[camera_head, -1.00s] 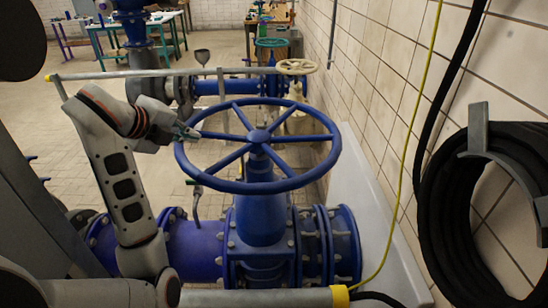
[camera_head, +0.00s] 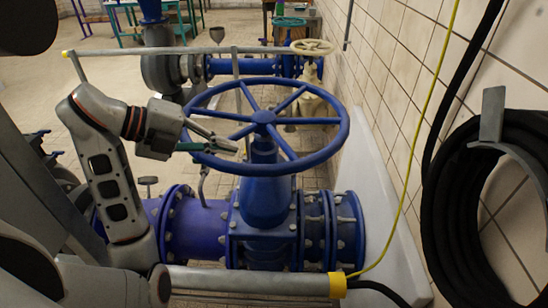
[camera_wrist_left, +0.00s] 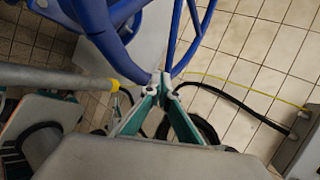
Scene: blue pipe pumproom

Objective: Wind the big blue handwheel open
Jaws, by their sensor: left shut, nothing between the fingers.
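The big blue handwheel (camera_head: 343,140) lies nearly flat on top of a blue valve body (camera_head: 264,195), its spokes meeting at a central hub. My left gripper (camera_head: 228,147) reaches in from the left in the head view, and its fingers overlap the near-left rim and a spoke gap. In the left wrist view the green-linked fingers (camera_wrist_left: 160,84) come together at the tips, beside blue wheel bars (camera_wrist_left: 115,18). The fingers are shut with nothing between them. Whether they touch the rim or spoke, I cannot tell. My right gripper does not show.
A grey rail (camera_head: 250,280) with a yellow end runs in front of the valve. A tiled wall (camera_head: 405,80) with a black hose coil (camera_head: 470,215) stands right. A smaller beige handwheel (camera_head: 312,47) is behind, and a thin pipe (camera_head: 150,51) crosses beyond the wheel.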

